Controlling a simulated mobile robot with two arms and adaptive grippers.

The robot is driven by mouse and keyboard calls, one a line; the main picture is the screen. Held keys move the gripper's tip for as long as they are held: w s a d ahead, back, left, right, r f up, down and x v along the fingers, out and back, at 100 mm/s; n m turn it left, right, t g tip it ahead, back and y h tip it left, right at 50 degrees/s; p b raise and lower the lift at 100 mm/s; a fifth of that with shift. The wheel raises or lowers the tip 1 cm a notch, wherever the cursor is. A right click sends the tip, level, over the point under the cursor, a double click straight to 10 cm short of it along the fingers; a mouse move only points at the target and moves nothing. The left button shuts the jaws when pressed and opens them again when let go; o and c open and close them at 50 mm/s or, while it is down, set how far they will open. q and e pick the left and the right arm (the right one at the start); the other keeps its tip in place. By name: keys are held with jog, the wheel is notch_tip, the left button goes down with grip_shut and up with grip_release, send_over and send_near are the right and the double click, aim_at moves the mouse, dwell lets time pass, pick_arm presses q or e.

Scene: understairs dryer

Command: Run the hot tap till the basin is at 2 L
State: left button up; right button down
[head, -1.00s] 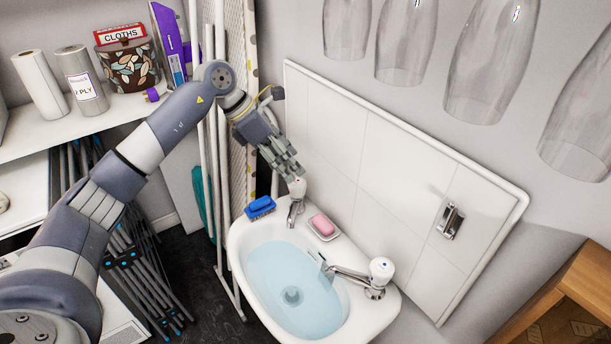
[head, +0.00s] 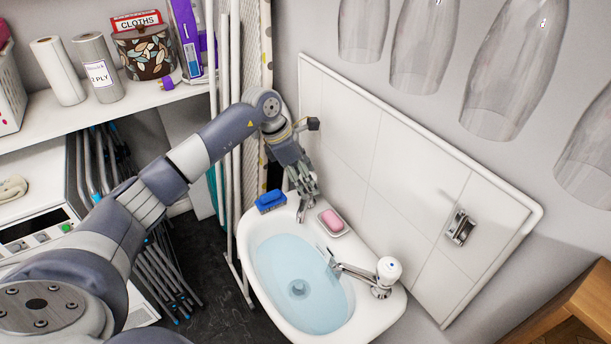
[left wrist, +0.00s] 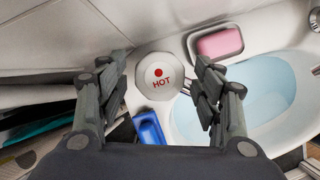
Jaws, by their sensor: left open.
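The white basin (head: 396,312) holds pale blue water (head: 275,262). The hot tap (head: 304,212) stands at its far left corner, its knob mostly hidden by my left gripper (head: 308,188) in the head view. In the left wrist view, the white hot tap knob (left wrist: 159,76), with a red dot and "HOT", lies between the open fingers of my left gripper (left wrist: 168,84), with gaps on both sides. I see no stream from the hot tap. The other tap (head: 385,272) is at the right. My right gripper is out of view.
A blue brush or sponge (head: 271,202) sits on the rim left of the hot tap; pink soap (head: 331,221) in a dish sits to its right. The tiled splashback (head: 400,190) is close behind. White poles (head: 223,150) stand at the left.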

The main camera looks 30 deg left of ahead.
pick_arm(q)
jog(key=shift+f, duration=0.1)
jog(key=c, duration=1.1)
jog(key=shift+d+n+t+y+b, duration=0.15)
jog(key=shift+n+t+y+b, duration=0.25)
jog(key=shift+n, duration=1.4)
jog(key=o, duration=1.1)
jog(key=v, duration=1.2)
